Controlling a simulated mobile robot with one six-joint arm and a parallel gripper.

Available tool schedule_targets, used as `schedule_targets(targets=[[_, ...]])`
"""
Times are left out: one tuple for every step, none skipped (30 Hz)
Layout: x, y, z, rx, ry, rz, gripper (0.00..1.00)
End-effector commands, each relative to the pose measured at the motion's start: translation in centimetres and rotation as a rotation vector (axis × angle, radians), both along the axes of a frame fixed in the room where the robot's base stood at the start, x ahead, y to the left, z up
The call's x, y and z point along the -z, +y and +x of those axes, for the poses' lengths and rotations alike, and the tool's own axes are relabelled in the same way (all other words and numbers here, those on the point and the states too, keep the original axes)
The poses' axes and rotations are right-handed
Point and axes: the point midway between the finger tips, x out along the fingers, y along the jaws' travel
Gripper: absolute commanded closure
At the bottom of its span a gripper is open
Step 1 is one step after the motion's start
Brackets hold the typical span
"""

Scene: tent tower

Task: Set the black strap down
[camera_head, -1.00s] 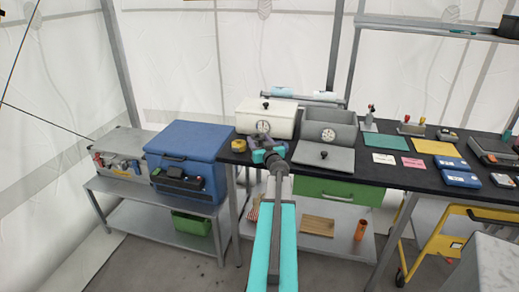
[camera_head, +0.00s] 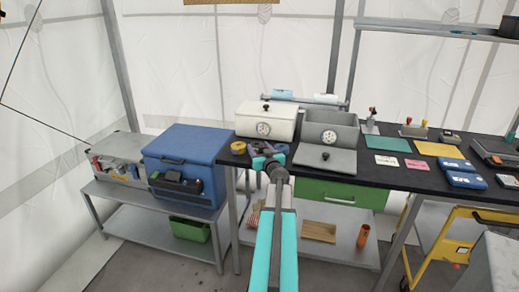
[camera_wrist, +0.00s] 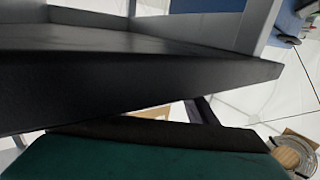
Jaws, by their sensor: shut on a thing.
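My gripper (camera_head: 268,157) is at the front edge of the black tabletop (camera_head: 375,172), left of the grey lid, in the head view. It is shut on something. I take this to be the black strap, but it cannot be made out clearly in the head view. In the wrist view a dark strip (camera_wrist: 165,132) lies along the teal part of my gripper; I cannot tell whether it is the strap or a finger. The table's thick black edge (camera_wrist: 140,85) fills the middle of that view, close to my gripper.
A yellow tape roll (camera_head: 238,147) lies left of my gripper, with small purple items (camera_head: 263,147) behind it. A white box with a dial (camera_head: 266,121) and an open grey box (camera_head: 331,130) stand behind. The blue cooler (camera_head: 185,163) is at the left.

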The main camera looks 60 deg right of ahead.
Motion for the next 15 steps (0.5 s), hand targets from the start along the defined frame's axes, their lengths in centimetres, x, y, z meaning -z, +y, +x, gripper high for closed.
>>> schedule_targets(targets=[[0.11, 0.0, 0.0, 0.0, 0.0, 0.0, 0.72], [0.17, -0.02, 0.0, 0.0, 0.0, 0.0, 0.72], [0.23, -0.01, -0.01, 0.0, 0.001, -0.001, 0.46], [0.21, -0.01, -0.01, 0.0, 0.001, -0.001, 0.41], [0.21, -0.01, -0.01, 0.0, 0.001, -0.001, 0.39], [0.21, -0.01, -0.01, 0.0, 0.001, -0.001, 0.39], [0.21, -0.01, -0.01, 0.0, 0.001, -0.001, 0.39], [0.21, -0.01, -0.01, 0.0, 0.001, -0.001, 0.39], [0.21, -0.01, -0.01, 0.0, 0.001, -0.001, 0.39], [0.21, -0.01, -0.01, 0.0, 0.0, 0.0, 0.39], [0.21, -0.01, -0.01, 0.0, 0.0, 0.0, 0.39], [0.21, -0.02, -0.02, 0.0, 0.0, 0.0, 0.39], [0.2, -0.01, -0.02, 0.0, 0.0, 0.0, 0.39], [0.18, -0.02, -0.03, 0.0, 0.0, 0.0, 0.39], [0.13, -0.02, -0.02, 0.0, 0.0, 0.0, 0.39]])
